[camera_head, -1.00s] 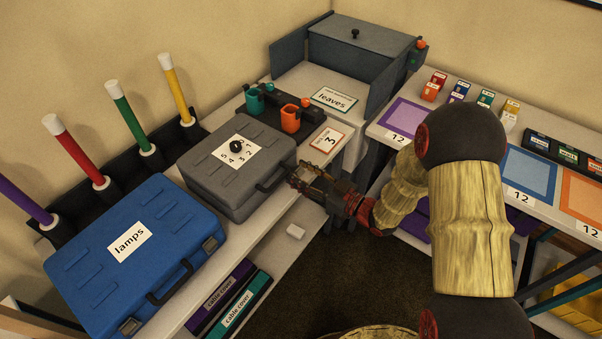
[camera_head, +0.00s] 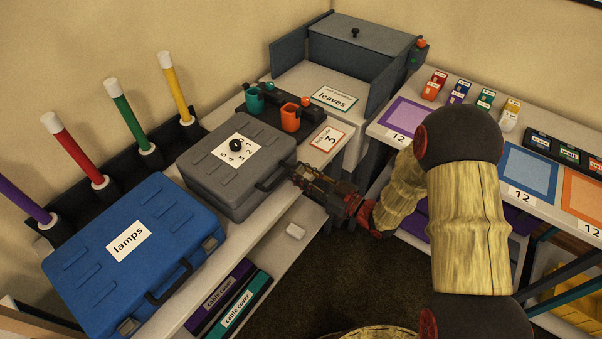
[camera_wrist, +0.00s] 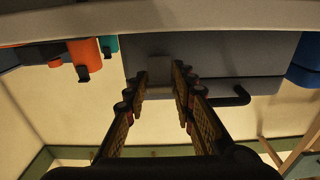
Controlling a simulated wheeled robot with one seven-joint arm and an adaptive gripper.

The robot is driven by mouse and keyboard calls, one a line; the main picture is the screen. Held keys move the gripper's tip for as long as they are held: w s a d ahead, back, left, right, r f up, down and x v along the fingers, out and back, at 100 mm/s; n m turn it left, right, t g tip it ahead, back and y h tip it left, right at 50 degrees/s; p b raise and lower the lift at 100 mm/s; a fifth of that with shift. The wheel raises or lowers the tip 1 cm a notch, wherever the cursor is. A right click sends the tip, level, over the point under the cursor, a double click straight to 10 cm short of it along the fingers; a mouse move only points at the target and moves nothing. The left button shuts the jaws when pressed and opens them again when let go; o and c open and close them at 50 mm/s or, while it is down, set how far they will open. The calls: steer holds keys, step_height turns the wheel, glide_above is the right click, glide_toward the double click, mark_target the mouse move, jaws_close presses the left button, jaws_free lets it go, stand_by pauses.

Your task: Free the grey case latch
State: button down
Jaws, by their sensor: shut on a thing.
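The grey case (camera_head: 215,185) stands closed on the left bench, with a numbered dial (camera_head: 236,147) on a white label on its lid. Its dark handle (camera_head: 272,184) is on the front side; the case also shows in the wrist view (camera_wrist: 240,60). The small grey latch (camera_wrist: 160,69) is on the case front, beside the handle, between my fingertips. My gripper (camera_head: 298,173) is at the case's front right corner, its fingers closed on the latch. In the head view the fingers hide the latch.
A blue case (camera_head: 90,265) labelled lamps stands left of the grey case.

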steer(key=shift+s+d+f+t+y+b, duration=0.1)
steer(key=shift+f+t+y+b, duration=0.4)
steer(key=shift+f+y+b, duration=0.25)
steer(key=shift+f+t+y, duration=0.2)
steer(key=shift+t+y, duration=0.35)
steer(key=shift+y, duration=0.15)
steer(key=shift+f+t+y, duration=0.15)
steer(key=shift+t+y, duration=0.4)
steer(key=shift+y, duration=0.1)
steer(key=shift+f, duration=0.1)
steer(key=c, duration=1.5)
jaws_free()
steer(key=shift+d, duration=0.1)
steer(key=v, duration=0.7)
steer(key=shift+s+f, duration=0.1)
steer(key=shift+f, duration=0.1)
